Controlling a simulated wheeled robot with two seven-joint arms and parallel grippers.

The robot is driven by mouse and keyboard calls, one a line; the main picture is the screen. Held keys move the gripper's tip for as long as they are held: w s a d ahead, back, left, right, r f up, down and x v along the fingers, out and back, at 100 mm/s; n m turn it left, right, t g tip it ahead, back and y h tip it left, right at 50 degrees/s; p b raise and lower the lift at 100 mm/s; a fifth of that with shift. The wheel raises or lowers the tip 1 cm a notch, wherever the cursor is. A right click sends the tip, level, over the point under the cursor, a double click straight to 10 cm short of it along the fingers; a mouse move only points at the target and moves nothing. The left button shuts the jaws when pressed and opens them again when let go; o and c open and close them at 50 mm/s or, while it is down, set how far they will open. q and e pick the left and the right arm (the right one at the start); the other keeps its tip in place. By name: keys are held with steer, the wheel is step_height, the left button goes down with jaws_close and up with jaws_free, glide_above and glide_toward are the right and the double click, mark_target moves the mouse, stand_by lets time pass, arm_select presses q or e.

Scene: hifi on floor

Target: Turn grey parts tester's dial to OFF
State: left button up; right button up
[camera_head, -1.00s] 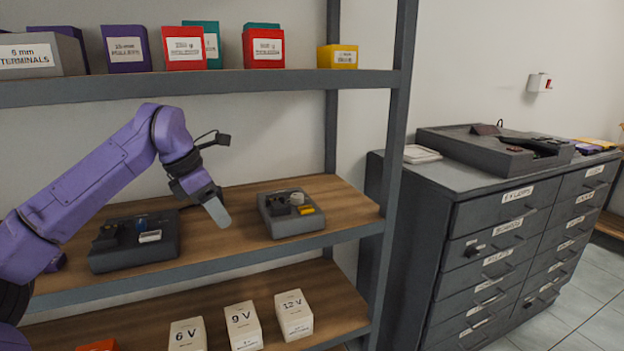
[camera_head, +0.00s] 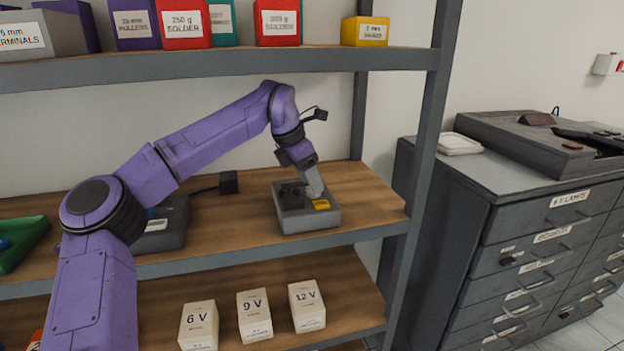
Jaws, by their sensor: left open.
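The grey parts tester (camera_head: 308,221) is a small grey box on the wooden middle shelf, near its right end. A yellow part (camera_head: 321,204) and a dark part (camera_head: 291,195) show on its top. My left gripper (camera_head: 316,190) points down at the tester's top, over its back right part. It hides the pale knob-like part seen there earlier. I cannot tell whether the fingers touch it. The gripper is open, though its fingers overlap in this view. The dial's setting cannot be read. My right gripper is not in view.
A darker grey box (camera_head: 172,226) stands left on the same shelf, partly behind my left arm. A green tray (camera_head: 18,243) lies further left. The upper shelf (camera_head: 230,66) runs above my arm. White voltage boxes (camera_head: 254,316) stand below. A drawer cabinet (camera_head: 470,220) is at right.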

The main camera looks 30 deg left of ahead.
arm_select(q)
steer(key=shift+x, duration=0.85)
steer(key=shift+a, duration=0.15)
steer(key=c, duration=0.8)
steer(key=shift+o, duration=0.2)
steer(key=shift+s+f+n+y+b, duration=0.1)
steer(key=shift+f+n+y+b, duration=0.2)
steer(key=shift+n+b, duration=0.55)
steer(key=shift+r+n+t+b, duration=0.1)
steer(key=shift+n+t+b, duration=0.25)
steer(key=shift+n, duration=0.2)
steer(key=shift+r+n+y, duration=0.15)
steer(key=shift+n+y, duration=0.45)
steer(key=shift+n, duration=0.4)
